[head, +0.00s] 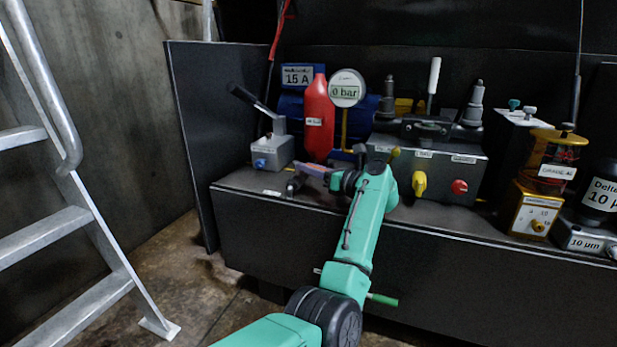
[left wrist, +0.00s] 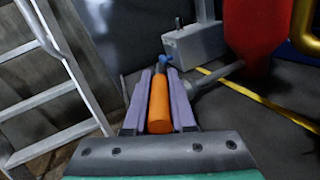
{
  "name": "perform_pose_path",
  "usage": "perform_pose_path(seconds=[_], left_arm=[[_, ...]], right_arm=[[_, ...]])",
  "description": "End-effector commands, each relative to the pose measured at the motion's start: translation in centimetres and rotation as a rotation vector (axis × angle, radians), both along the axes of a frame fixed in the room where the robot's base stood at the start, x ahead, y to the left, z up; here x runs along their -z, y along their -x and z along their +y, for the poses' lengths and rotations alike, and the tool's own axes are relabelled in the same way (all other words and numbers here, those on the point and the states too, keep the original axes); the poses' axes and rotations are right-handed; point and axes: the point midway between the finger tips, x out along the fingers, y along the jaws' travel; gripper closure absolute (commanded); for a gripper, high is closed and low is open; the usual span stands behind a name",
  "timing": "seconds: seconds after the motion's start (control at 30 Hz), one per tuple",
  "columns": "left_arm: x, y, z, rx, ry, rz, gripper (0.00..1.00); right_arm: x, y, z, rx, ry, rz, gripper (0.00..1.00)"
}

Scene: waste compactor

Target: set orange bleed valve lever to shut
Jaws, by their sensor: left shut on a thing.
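The orange bleed valve lever (left wrist: 158,103) shows in the left wrist view as an orange grip lying lengthwise between two purple fingers. My left gripper (left wrist: 160,76) is shut on it, with a finger along each side. In the head view my left gripper (head: 308,168) is low at the front of the dark bench, just right of a grey box with a blue knob. There the gripper and my wrist hide most of the lever, and I cannot make out its angle to the pipe. My right gripper is not in view.
The grey box (head: 272,152) with a black-handled lever stands close left of the gripper. A red cylinder (head: 319,117) and a 0 bar gauge (head: 346,88) stand behind. A control box with a yellow knob (head: 419,184) is to the right. A metal ladder (head: 62,232) is at left.

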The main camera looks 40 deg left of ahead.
Motion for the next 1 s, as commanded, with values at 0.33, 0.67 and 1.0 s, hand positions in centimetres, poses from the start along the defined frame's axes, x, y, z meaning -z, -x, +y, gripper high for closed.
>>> perform_pose_path(seconds=[0.33,0.67,1.0], left_arm=[[0.08,-0.19,-0.02,-0.116,0.0,-0.002,1.0],[-0.11,0.01,-0.03,-0.132,-0.005,-0.001,1.0],[-0.07,0.04,-0.03,-0.133,-0.004,0.0,0.47]], right_arm=[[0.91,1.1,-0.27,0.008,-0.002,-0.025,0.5],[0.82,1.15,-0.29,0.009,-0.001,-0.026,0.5],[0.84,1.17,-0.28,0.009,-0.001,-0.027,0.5]])
